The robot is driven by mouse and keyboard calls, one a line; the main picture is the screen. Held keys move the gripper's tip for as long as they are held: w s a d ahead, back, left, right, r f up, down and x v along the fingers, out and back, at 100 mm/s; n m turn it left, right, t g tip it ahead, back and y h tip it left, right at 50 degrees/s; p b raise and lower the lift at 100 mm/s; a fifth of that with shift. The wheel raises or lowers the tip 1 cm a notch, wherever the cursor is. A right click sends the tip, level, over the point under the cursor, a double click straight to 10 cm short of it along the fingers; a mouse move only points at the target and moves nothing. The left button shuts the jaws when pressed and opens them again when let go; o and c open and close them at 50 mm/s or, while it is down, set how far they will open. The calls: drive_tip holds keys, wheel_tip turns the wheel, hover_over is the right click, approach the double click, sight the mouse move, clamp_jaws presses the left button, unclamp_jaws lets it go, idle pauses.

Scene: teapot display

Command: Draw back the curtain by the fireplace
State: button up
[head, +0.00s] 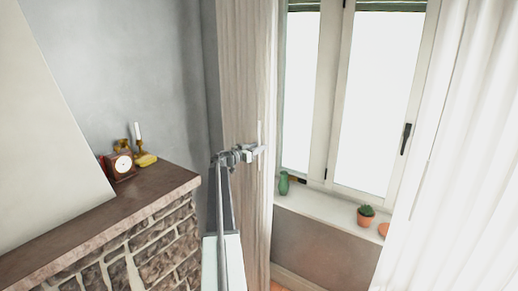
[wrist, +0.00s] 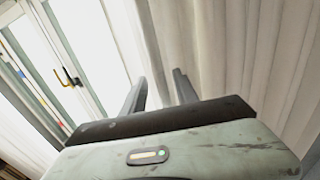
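A beige curtain (head: 246,70) hangs straight down between the fireplace wall and the window in the head view. My gripper (head: 262,152) is at the curtain's right edge, about mid-height. I cannot tell whether it touches the cloth. In the wrist view, the two dark fingers of my gripper (wrist: 160,92) stand apart, with no cloth clearly pinched between them. Pale curtain folds (wrist: 235,55) fill the background beyond the fingers there. The stone fireplace (head: 150,255) with its dark wooden mantel (head: 100,222) is at the lower left of the head view.
A clock (head: 122,165) and a candlestick (head: 141,150) stand on the mantel. The window (head: 375,100) has a sill (head: 325,212) with a green vase (head: 283,183), a potted plant (head: 365,214) and an orange pot (head: 383,230). A white curtain (head: 465,150) hangs at the right.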

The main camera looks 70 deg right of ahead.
drive_tip(key=v, duration=0.7)
drive_tip(key=shift+w+a, duration=0.25)
drive_tip(key=shift+a, duration=0.05)
